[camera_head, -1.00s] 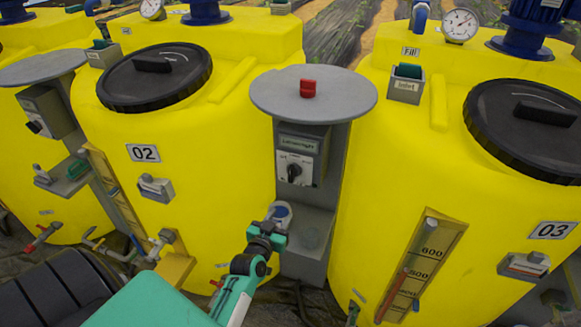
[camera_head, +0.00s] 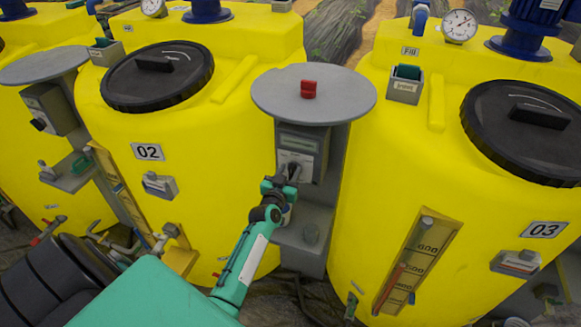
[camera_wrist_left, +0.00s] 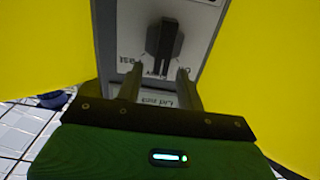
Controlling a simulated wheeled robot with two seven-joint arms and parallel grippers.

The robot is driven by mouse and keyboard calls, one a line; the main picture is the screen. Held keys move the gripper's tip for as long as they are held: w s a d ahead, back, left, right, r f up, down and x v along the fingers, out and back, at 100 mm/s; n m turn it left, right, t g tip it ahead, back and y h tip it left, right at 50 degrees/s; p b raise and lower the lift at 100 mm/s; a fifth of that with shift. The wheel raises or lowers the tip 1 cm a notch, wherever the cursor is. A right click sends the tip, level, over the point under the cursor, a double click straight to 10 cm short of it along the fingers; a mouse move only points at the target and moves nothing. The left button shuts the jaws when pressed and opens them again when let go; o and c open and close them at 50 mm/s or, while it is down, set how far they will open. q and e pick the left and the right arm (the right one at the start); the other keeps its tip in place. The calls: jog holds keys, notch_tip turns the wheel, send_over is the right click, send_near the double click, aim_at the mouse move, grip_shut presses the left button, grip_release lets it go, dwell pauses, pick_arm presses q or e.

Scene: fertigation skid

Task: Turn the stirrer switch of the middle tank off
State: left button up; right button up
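The switch box (camera_head: 303,141) sits on the grey post between the yellow tank 02 (camera_head: 215,170) and the yellow tank 03. In the left wrist view its dark rotary knob (camera_wrist_left: 165,42) stands on a light plate, its bar nearly upright in the picture. Small lettering surrounds the knob and is only partly readable. My left gripper (camera_wrist_left: 157,76) is open, with its two fingers spread just below the knob and nothing between them. In the head view my left gripper (camera_head: 288,182) partly covers the lower switch plate. My right gripper is not in view.
A round grey top (camera_head: 275,100) with a red button (camera_head: 308,89) overhangs the box. A grey shelf (camera_head: 302,238) is below. Another switch box (camera_head: 50,108) stands at the left. Yellow tank walls flank the post closely.

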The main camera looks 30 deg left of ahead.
pick_arm(q)
jog(key=shift+w+a, duration=0.2)
jog(key=shift+w, duration=0.6)
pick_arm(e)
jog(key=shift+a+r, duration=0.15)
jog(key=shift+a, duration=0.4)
pick_arm(q)
grip_shut()
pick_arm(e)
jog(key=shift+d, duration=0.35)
